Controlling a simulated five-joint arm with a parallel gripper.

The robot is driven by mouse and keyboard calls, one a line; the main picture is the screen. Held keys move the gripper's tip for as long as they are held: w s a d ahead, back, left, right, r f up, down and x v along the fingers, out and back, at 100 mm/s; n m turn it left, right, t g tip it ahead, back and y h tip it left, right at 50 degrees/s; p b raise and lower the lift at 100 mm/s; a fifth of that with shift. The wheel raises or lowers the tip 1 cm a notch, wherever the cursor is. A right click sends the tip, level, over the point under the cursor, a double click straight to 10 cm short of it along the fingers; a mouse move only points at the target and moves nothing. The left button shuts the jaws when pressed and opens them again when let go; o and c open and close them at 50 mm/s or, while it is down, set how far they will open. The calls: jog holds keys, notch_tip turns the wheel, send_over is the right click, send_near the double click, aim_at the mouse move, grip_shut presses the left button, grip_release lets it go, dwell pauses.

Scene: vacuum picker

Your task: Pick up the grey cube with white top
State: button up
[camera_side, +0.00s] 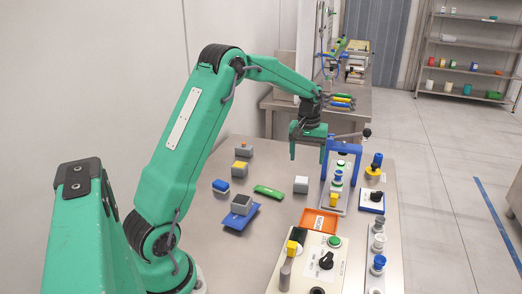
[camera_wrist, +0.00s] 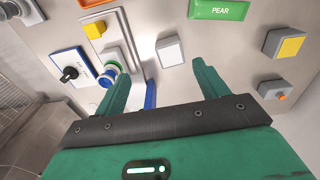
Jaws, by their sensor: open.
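The grey cube with white top (camera_side: 300,185) stands on the metal table below my gripper in the side view. In the wrist view the cube (camera_wrist: 170,51) shows its white top and thin grey sides, just beyond the fingertips and between their lines. My gripper (camera_side: 307,150) points down above the table with its fingers apart and empty. Both green fingers of the gripper (camera_wrist: 163,78) show in the wrist view, with a clear gap between them. The fingers are apart from the cube.
A green PEAR block (camera_side: 269,191) lies near the cube. A blue arch (camera_side: 328,160) and a control panel (camera_side: 312,262) stand to the right and front.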

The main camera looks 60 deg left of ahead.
jog(key=n, duration=0.1)
send_over(302, 180)
jog(key=shift+g, duration=0.3)
jog(key=f, duration=0.4)
jog(key=shift+w+a+f, duration=0.1)
jog(key=shift+a+f, duration=0.15)
jog(key=shift+f, duration=0.15)
jog(key=shift+f, duration=1.2)
jog(key=shift+f, duration=0.1)
jog(key=shift+d+f, duration=0.1)
jog(key=shift+f, duration=2.4)
jog(key=c, duration=1.1)
